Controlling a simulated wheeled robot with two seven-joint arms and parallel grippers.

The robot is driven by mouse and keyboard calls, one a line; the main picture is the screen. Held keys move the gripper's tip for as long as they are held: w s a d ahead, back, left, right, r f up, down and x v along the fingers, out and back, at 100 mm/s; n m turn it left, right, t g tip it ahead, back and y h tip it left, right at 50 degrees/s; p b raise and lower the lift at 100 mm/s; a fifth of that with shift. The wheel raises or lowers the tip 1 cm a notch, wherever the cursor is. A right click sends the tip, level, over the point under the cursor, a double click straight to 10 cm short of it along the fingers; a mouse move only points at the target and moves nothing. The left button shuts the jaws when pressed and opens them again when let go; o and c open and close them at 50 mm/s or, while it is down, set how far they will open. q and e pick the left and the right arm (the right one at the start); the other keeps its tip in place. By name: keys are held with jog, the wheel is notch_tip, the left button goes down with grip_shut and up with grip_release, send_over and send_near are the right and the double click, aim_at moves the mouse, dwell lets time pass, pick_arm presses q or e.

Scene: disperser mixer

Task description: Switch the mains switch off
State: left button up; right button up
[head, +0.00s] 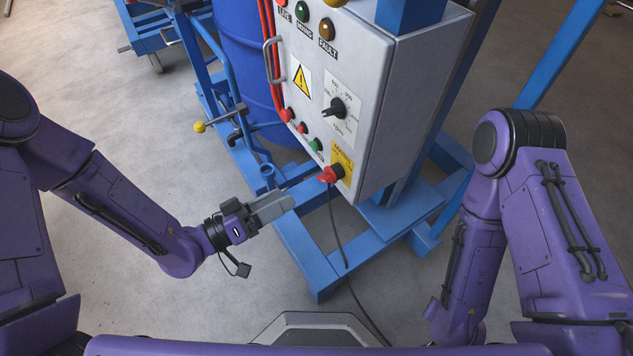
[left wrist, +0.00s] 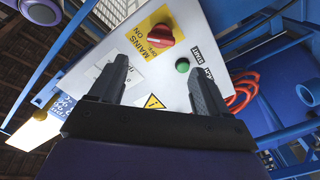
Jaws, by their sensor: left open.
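The mains switch is a red rotary handle (head: 331,174) on a yellow plate (head: 343,161) at the lower right corner of the control box's front panel. It also shows as a red knob (left wrist: 159,36) in the left wrist view, beside printed "MAINS" and "ON" lettering. My left gripper (head: 290,199) is open and empty, to the left of and a little below the switch in the head view, apart from it. Its two fingers (left wrist: 160,82) show spread apart in the left wrist view. My right arm is at the right, but its gripper is not visible.
The grey control box (head: 395,100) has a black selector knob (head: 338,107), green button (head: 316,145), red buttons and lamps. A blue drum (head: 245,60) stands behind it. A blue frame (head: 310,262) and a hanging black cable (head: 337,230) are below.

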aim_at(320, 179)
pick_arm(q)
jog(key=x, duration=0.9)
jog(key=shift+w+d+f, duration=0.1)
jog(key=shift+w+d, duration=0.1)
jog(key=shift+d, duration=0.15)
jog(key=c, duration=1.1)
